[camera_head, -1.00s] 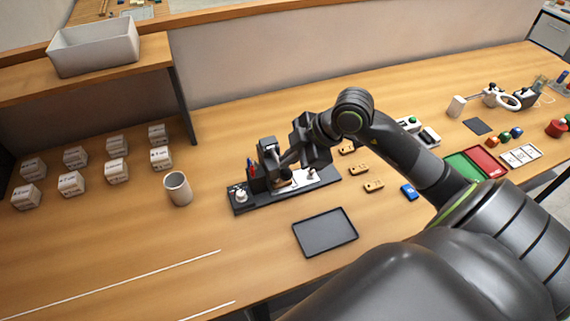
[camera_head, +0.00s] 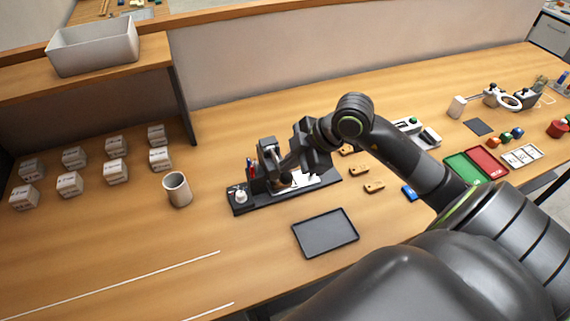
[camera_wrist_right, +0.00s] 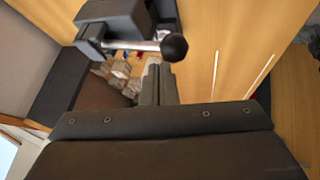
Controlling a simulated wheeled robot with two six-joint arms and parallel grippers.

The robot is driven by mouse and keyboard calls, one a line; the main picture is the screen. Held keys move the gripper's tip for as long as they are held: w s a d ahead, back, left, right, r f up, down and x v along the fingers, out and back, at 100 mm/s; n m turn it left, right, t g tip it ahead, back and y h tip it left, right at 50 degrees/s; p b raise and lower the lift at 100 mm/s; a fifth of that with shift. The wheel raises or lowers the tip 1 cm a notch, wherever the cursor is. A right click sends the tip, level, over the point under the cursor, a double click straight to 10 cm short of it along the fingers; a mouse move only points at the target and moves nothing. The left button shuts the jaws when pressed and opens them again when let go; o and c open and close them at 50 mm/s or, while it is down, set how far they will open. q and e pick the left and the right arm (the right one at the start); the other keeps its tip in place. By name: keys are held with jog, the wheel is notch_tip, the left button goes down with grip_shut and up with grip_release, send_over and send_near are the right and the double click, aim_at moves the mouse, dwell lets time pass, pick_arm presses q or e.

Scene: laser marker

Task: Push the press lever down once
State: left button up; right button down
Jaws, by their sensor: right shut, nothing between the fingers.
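The press (camera_head: 268,155) is a dark upright machine on a long black base plate (camera_head: 262,201) in the head view. Its press lever (camera_wrist_right: 138,45) shows in the wrist view as a light metal rod ending in a black ball knob (camera_wrist_right: 174,47). My right gripper (camera_wrist_right: 158,72) is shut and empty, with its fingertips just below the knob in that picture. I cannot tell whether they touch it. In the head view my right gripper (camera_head: 290,163) is beside the press, partly covering it and the lever. My left gripper is not in view.
A dark tray (camera_head: 325,233) lies in front. Several small tan pieces (camera_head: 373,187) and a blue block (camera_head: 409,192) lie to the right. The front left of the table is mostly clear.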

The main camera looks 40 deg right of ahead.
dwell(0.6)
jog(key=shift+w+d+r+p, duration=0.1)
jog(key=shift+w+r+p, duration=0.15)
jog(key=shift+r+p, duration=0.6)
jog(key=shift+w+d+r+p, duration=0.1)
jog(key=shift+w+r+p, duration=0.1)
jog(key=shift+r+p, duration=0.55)
jog(key=r+p, duration=0.2)
jog(key=w+r+p, duration=0.1)
jog(key=r+p, duration=0.1)
jog(key=shift+w+r, duration=0.1)
jog(key=shift+r, duration=0.25)
jog(key=shift+d, duration=0.1)
